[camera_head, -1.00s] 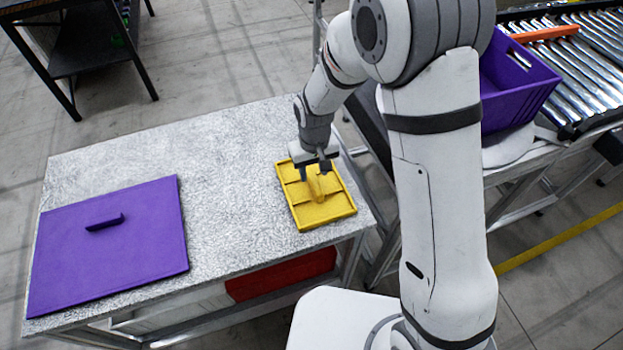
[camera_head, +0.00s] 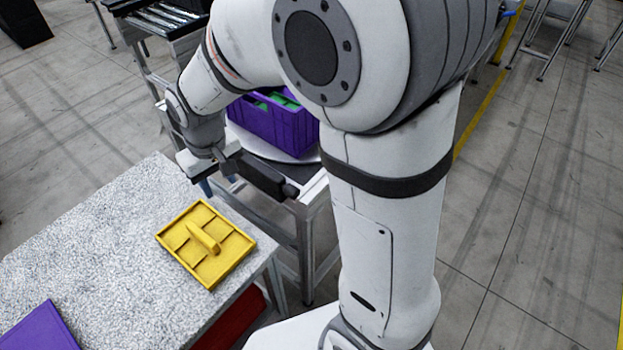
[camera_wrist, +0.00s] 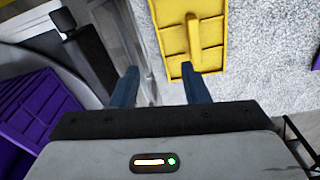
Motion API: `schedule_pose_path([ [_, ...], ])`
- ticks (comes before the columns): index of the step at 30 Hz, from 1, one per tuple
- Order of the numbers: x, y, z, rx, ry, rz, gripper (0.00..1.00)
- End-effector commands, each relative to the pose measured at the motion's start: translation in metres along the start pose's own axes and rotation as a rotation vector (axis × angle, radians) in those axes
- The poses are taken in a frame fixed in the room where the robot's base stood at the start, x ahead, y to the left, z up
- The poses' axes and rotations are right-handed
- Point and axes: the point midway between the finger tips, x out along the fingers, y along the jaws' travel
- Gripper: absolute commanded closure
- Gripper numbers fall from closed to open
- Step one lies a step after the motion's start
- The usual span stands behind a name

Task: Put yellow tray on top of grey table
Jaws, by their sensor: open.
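The yellow tray (camera_head: 213,268) has raised dividers and a handle bar across its middle. It lies flat on the speckled grey table (camera_head: 110,245), near the table's right corner. My gripper (camera_head: 220,184) is open and empty, off the tray on its far side, near the table edge.
A purple lid or panel (camera_head: 40,330) lies on the table at lower left, partly cut off. A purple crate (camera_head: 275,125) with green contents stands on a stand behind the table, close to my gripper. Roller conveyor (camera_head: 160,18) is at the back.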

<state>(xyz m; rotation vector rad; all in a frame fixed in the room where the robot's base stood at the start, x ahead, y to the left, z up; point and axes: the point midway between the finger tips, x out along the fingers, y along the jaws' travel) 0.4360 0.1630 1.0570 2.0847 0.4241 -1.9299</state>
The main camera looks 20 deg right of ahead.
Motion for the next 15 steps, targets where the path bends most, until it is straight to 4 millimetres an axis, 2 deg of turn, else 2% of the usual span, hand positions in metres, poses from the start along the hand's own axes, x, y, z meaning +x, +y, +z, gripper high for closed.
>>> schedule_pose_path([
  [1,-0.019,0.019,0.015,0.046,0.029,0.004,0.58],
  [6,-0.061,0.064,0.072,0.174,0.095,0.022,0.58],
  [12,-0.088,0.094,0.14,0.308,0.164,0.052,0.58],
  [15,-0.093,0.099,0.164,0.354,0.186,0.064,0.58],
])
